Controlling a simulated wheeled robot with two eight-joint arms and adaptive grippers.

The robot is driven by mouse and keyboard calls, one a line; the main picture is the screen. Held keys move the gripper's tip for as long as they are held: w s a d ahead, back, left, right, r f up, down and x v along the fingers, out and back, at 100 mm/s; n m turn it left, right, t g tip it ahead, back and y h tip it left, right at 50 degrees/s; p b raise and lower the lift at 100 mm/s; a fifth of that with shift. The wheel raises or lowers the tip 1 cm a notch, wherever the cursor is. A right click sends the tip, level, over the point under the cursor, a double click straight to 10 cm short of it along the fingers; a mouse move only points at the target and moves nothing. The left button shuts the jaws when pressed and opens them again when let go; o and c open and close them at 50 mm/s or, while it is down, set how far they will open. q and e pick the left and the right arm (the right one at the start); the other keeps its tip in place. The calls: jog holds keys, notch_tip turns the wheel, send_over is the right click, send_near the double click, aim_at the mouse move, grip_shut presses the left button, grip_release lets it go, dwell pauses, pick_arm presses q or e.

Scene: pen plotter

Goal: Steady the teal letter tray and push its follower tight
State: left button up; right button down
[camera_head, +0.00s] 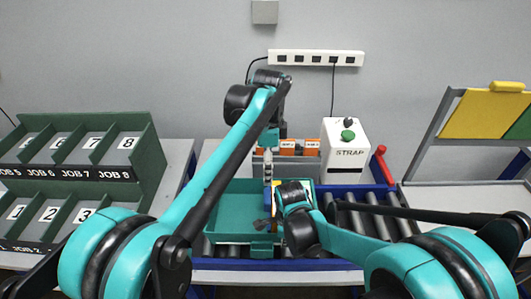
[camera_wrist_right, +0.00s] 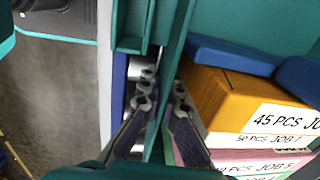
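The teal letter tray (camera_head: 228,208) sits on the roller conveyor, and its wall (camera_wrist_right: 168,72) shows in the right wrist view. My right gripper (camera_wrist_right: 162,98) has one finger on each side of this wall, close against it. In the head view my right wrist hides most of the gripper (camera_head: 277,222). My left gripper (camera_head: 268,172) points down over the tray; its finger gap is too small to judge. Labelled packs in orange (camera_wrist_right: 230,100), white and pink stand inside the tray. Blue bars (camera_wrist_right: 232,54) lie against the orange pack; I cannot tell whether they belong to the follower.
Rollers (camera_head: 362,222) continue right of the tray. A white STRAP machine (camera_head: 343,152) with a green button and a red lever (camera_head: 384,166) stands behind. A green numbered job rack (camera_head: 85,160) is at left.

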jog(key=c, duration=1.6)
grip_release()
jog(key=shift+c, duration=0.2)
notch_tip(320, 180, up, 12)
jog(key=s, duration=0.1)
pick_arm(q)
jog(key=s+a+f+n+t, duration=0.1)
jog(key=s+a+n+t, duration=0.3)
jog(key=s+a+n, duration=0.7)
jog(key=s+a+f+n+t, duration=0.3)
jog(key=s+a+f+n, duration=0.4)
jog(key=s+f, duration=0.1)
jog(key=shift+s, duration=0.85)
pick_arm(e)
jog(key=s+d+n+t, duration=0.6)
jog(key=s+d+n, duration=0.3)
jog(key=n, duration=0.9)
jog(key=d, duration=0.3)
jog(key=shift+d+r, duration=0.15)
jog(key=shift+r, duration=0.15)
